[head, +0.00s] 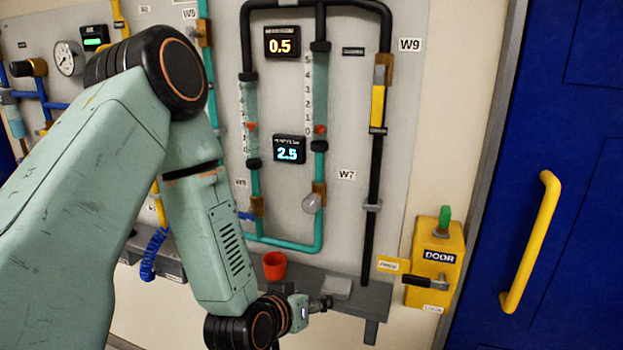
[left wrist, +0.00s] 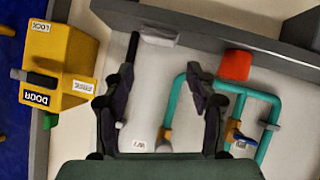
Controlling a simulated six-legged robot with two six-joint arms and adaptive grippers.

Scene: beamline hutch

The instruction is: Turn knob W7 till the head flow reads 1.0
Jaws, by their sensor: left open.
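Knob W7 is the pale round knob (head: 312,203) under a brass fitting on the right teal flow tube, beside the W7 label (head: 346,174). A display reading 2.5 in cyan (head: 289,149) sits between the two tubes; its small caption is hard to read. My right gripper is out of view.
A red cup (head: 275,266) stands on the grey shelf (head: 345,305) near my left wrist. A yellow door box (head: 435,262) with a black handle is at the right, beside a blue door (head: 580,200). A black pipe (head: 370,235) runs right of the knob.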

